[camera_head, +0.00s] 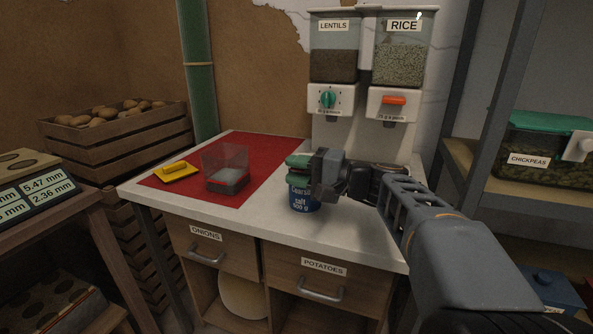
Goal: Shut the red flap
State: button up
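The red-orange flap (394,100) is on the white front of the dispenser labelled RICE (400,62), at the upper right of the counter. It is small in this view, and I cannot tell how far open it stands. My gripper (323,174) is below and left of the flap, well apart from it, low over the counter. It overlaps the right side of a blue salt tin with a green lid (302,200). I cannot tell whether it touches the tin. Its fingers are dark and seen at an angle, so their opening is unclear.
The LENTILS dispenser (334,65) with a green knob (327,99) stands to the left of the rice one. A shelf (540,197) with a CHICKPEAS bin (545,158) is at right.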

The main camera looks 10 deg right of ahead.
jog(key=p+v, duration=0.2)
jog(key=v, duration=1.1)
jog(key=shift+s+d+p, duration=0.25)
jog(key=shift+d+p, duration=0.1)
jog(key=shift+a, duration=0.1)
jog(key=s+a+r+n+g+h+p, duration=0.4)
jog(key=s+a+g+h+p, duration=0.5)
jog(key=p, duration=1.3)
jog(key=r+n+t+h+p, duration=0.1)
jog(key=r+h+p, duration=0.1)
jog(key=p, duration=0.1)
jog(key=r+n+h+p, duration=0.1)
jog(key=h+p, duration=0.1)
jog(key=p, duration=0.1)
jog(key=d+r+n+t+h+p, duration=0.1)
jog(key=r+h+p, duration=0.1)
jog(key=p, duration=0.1)
jog(key=shift+w+r+t, duration=0.3)
